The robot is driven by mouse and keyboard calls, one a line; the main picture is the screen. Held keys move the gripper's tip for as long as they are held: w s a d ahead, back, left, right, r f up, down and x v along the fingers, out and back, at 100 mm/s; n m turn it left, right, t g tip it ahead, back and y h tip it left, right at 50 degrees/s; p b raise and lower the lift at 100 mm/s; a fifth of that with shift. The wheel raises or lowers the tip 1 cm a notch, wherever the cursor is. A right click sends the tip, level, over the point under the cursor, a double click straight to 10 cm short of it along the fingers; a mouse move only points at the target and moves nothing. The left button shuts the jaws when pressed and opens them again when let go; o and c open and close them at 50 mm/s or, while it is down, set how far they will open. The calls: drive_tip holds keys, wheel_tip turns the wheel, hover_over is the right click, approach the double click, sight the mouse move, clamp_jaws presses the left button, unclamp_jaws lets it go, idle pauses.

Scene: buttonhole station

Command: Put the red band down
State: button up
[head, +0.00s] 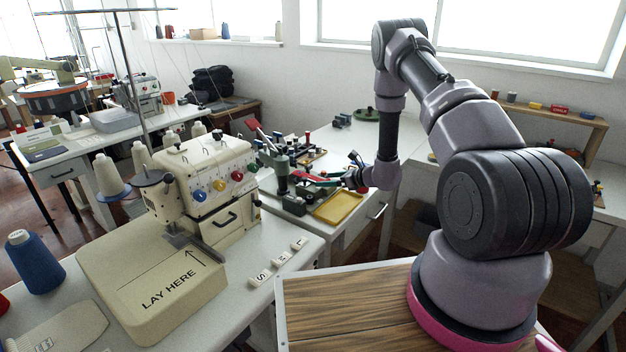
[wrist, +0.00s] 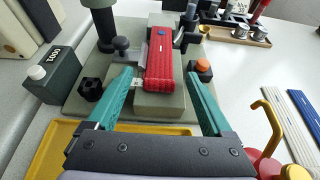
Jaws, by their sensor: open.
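In the wrist view a red ribbed piece, which I take to be the red band (wrist: 165,68), lies lengthwise on a raised grey-green block (wrist: 160,105) of a small machine. A blue dot shows near its far end, and a small metal part lies against its left side. My gripper (wrist: 161,79) is open, with one teal finger on each side of the block, and a gap shows between each finger and the red piece. In the head view my gripper (head: 335,181) is small, over the machine beside the yellow tray; the red band cannot be made out clearly there.
The yellow tray (head: 338,208) lies in front of the machine. A yellow hook (wrist: 268,122) and blue and white strips (wrist: 300,115) lie farther right.

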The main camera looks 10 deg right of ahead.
clamp_jaws()
